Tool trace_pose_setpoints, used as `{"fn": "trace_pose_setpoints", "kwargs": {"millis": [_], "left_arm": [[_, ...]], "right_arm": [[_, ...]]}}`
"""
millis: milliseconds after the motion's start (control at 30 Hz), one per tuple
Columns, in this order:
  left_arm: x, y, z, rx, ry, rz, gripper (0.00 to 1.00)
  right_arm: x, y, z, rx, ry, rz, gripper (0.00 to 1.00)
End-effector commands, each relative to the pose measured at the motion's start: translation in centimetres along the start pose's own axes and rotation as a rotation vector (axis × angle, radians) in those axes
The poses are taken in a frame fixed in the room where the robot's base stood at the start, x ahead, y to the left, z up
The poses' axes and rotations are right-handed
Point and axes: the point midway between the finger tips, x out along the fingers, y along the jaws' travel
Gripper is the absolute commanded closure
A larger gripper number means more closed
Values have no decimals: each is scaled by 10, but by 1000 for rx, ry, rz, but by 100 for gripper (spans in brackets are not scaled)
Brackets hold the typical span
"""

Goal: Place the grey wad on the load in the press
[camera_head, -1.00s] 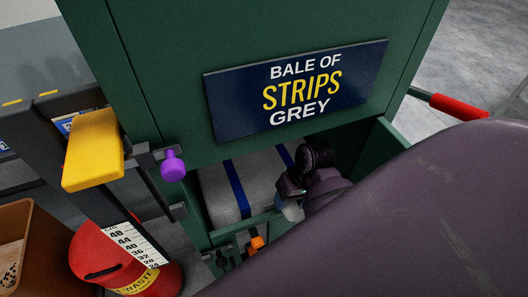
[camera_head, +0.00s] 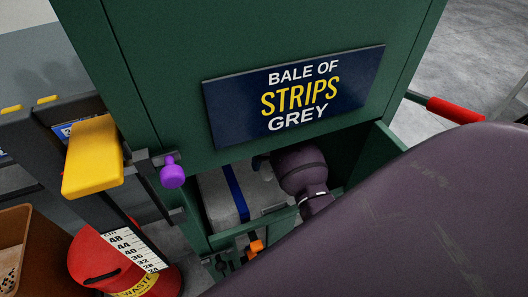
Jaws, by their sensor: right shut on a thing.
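The green press (camera_head: 170,60) stands ahead with a sign reading "BALE OF STRIPS GREY" (camera_head: 295,95). In its low opening lies the load (camera_head: 214,196), a pale grey block with a blue strap (camera_head: 236,190) across it. My right arm reaches into the opening from the right, over the load's right part. Only a dark part of my right gripper (camera_head: 262,162) shows, just under the upper panel's edge. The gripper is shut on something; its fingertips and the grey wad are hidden. My left gripper is not in view.
A yellow block-shaped handle (camera_head: 92,158) and a purple knob (camera_head: 172,174) stick out at the press's left. A red waste bin (camera_head: 95,262), a height scale (camera_head: 135,250) and a brown container (camera_head: 12,225) stand lower left. A red handle (camera_head: 455,110) juts out at the right.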

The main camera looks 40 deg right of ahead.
Motion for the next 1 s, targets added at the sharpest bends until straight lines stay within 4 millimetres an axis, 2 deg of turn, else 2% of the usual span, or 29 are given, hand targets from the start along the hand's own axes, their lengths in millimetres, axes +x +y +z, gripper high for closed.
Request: {"fn": "trace_pose_setpoints", "kwargs": {"millis": [167, 400, 967, 1000], "left_arm": [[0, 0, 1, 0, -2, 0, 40], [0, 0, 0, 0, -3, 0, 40], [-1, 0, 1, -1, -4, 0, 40], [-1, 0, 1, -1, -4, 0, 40]], "right_arm": [[11, 3, 0, -1, 1, -1, 72], [39, 11, -2, -2, 2, 0, 72], [47, 14, -4, -2, 3, 0, 72], [47, 14, -4, -2, 3, 0, 42]]}}
